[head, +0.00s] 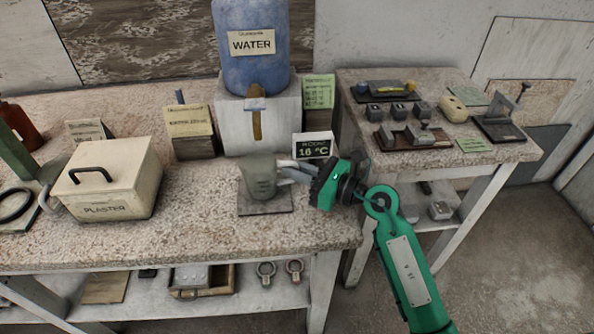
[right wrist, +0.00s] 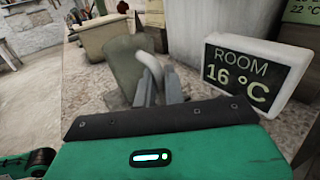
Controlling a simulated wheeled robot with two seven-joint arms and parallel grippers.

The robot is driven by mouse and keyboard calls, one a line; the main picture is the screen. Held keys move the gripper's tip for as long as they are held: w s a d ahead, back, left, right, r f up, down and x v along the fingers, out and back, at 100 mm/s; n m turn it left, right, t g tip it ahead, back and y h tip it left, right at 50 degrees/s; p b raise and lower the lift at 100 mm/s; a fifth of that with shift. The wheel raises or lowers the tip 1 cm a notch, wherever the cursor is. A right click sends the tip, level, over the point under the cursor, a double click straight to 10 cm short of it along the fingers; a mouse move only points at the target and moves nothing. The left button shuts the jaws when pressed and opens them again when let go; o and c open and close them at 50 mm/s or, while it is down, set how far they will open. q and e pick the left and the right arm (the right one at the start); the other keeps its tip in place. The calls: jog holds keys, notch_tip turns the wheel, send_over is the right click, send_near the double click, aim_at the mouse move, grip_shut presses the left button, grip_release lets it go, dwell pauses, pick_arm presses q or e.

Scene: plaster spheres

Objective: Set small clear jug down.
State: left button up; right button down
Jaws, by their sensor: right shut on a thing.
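The small clear jug (head: 259,180) is a see-through greyish vessel standing upright over a grey square mat (head: 262,209) on the speckled bench. I cannot tell whether its base touches the mat. My right gripper (head: 287,173) reaches in from the right and is shut on the jug's handle. In the right wrist view, the jug (right wrist: 122,66) is just beyond my right gripper's fingers (right wrist: 158,92), with its pale curved handle between them. The fingers hide part of the handle and the jug's lower side. My left gripper does not show.
A room sign reading 16 °C (head: 313,147) stands close behind my right gripper. A blue water container (head: 252,75) sits on a white block behind the jug. A lidded plaster box (head: 108,188) is to the left. Bare bench lies in front of the mat and around it.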

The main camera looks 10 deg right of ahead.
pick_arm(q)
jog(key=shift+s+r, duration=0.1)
pick_arm(e)
jog(key=shift+f, duration=0.25)
jog(key=c, duration=1.5)
grip_release()
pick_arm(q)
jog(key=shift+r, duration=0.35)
